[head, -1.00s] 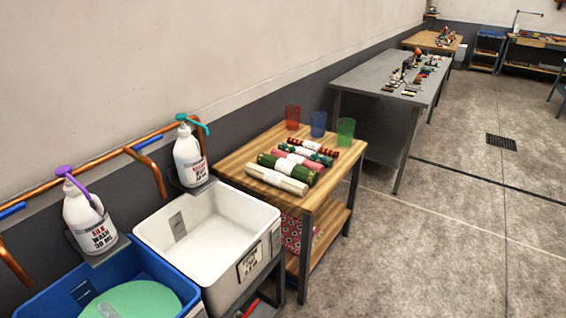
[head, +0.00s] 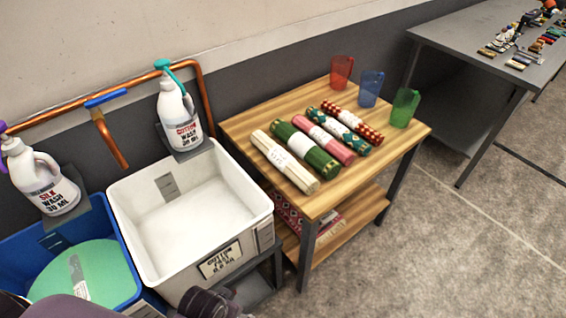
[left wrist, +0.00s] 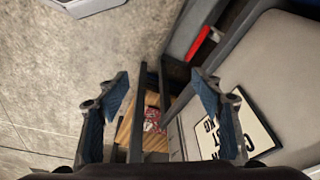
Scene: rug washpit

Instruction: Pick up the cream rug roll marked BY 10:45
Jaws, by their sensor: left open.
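The cream rug roll (head: 284,162) lies at the near left end of a row of rolls on the wooden table (head: 335,196). It has a pale band; any writing on it is too small to read. Beside it lies a green roll (head: 316,160) with a white band, then a pink roll and patterned ones. My left gripper shows in the left wrist view (left wrist: 160,98), fingers apart and empty, beside the white tub's labelled front. Dark parts of my arm show at the head view's bottom edge. My right gripper is not in view.
The white tub (head: 128,222) stands left of the table, a blue tub (head: 118,257) beyond it. Red (head: 341,70), blue (head: 371,87) and green (head: 404,106) cups line the table's back. A patterned rug (head: 290,213) lies on the lower shelf. Floor at right is clear.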

